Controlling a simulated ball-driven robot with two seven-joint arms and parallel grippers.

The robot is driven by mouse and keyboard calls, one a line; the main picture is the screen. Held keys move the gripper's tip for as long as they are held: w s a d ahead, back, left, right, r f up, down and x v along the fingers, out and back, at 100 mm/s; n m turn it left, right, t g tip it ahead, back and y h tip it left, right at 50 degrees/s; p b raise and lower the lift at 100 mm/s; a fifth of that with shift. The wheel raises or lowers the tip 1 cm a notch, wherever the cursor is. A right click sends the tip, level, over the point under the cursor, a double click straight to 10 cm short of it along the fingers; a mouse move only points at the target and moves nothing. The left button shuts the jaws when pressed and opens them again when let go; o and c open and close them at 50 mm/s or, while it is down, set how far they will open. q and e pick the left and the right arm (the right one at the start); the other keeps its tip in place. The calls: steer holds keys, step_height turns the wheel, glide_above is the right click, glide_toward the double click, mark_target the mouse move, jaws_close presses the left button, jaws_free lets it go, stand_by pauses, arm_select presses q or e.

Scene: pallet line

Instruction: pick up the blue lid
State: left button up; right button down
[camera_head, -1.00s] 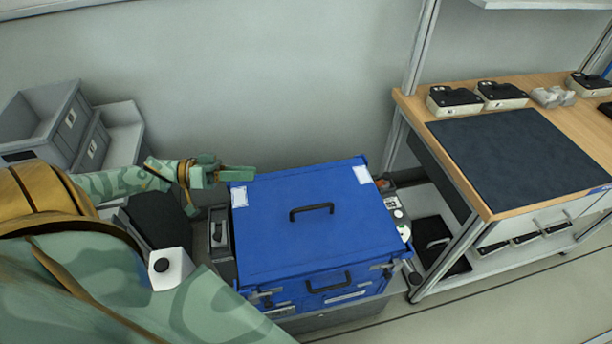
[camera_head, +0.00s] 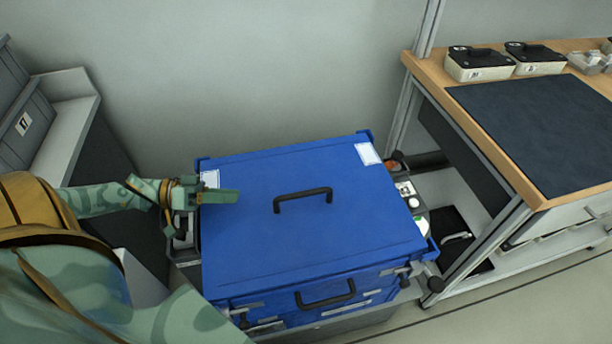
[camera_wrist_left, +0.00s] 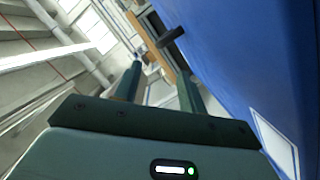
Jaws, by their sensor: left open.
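The blue lid (camera_head: 320,228) lies flat on top of a blue crate (camera_head: 275,318) in the middle of the head view. It has a black handle (camera_head: 303,195) at its centre and white labels near its far corners. My left gripper (camera_head: 236,196) is open and empty, over the lid's left edge, to the left of the handle. In the left wrist view the two fingers (camera_wrist_left: 158,88) are apart with nothing between them. The lid (camera_wrist_left: 235,60) fills the right side there, and the handle (camera_wrist_left: 172,38) shows beyond the fingertips. My right gripper is not in view.
A wooden workbench (camera_head: 432,86) with a dark mat (camera_head: 545,120) and several black-topped boxes stands at the right. Grey bins (camera_head: 22,110) stand at the left. Small items sit close to the crate's right side (camera_head: 408,190). The wall is behind.

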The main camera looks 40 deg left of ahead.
arm_select(q)
steer(key=b, duration=0.2)
glide_toward(297, 195)
steer(key=x, duration=0.2)
steer(key=f+x, duration=0.1)
steer(key=x, duration=0.1)
steer(key=shift+w+d, duration=0.1)
steer(key=shift+d, duration=0.15)
steer(key=b+x, duration=0.2)
steer(key=x, duration=0.3)
steer(key=shift+w+d+r, duration=0.1)
steer(key=shift+w, duration=0.05)
steer(key=shift+r, duration=0.1)
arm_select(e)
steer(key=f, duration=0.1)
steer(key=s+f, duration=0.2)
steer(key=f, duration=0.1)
arm_select(q)
jaws_close()
steer(key=shift+r, duration=0.15)
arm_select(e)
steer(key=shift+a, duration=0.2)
